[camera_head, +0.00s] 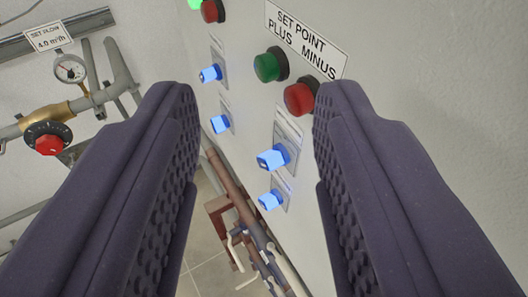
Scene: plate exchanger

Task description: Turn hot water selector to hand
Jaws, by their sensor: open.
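My gripper (255,150) is open and empty, its two dark padded fingers filling the left and right of the view. Between and beyond the fingers is a pale control panel (420,60) with several blue selector knobs. One knob (210,73) is at the upper left and another (220,124) is below it. A third knob (272,159) is near the middle, with a fourth knob (270,200) below it. Their small labels are too small to read, so I cannot tell which is the hot water selector. No knob is between the fingertips in contact.
A green button (267,67) and a red button (300,98) sit under a "SET POINT PLUS MINUS" label (305,39). At left are pipes, a gauge (70,68) and a red-centred dial (48,144). Pipes and valve handles (238,250) are low beside the panel.

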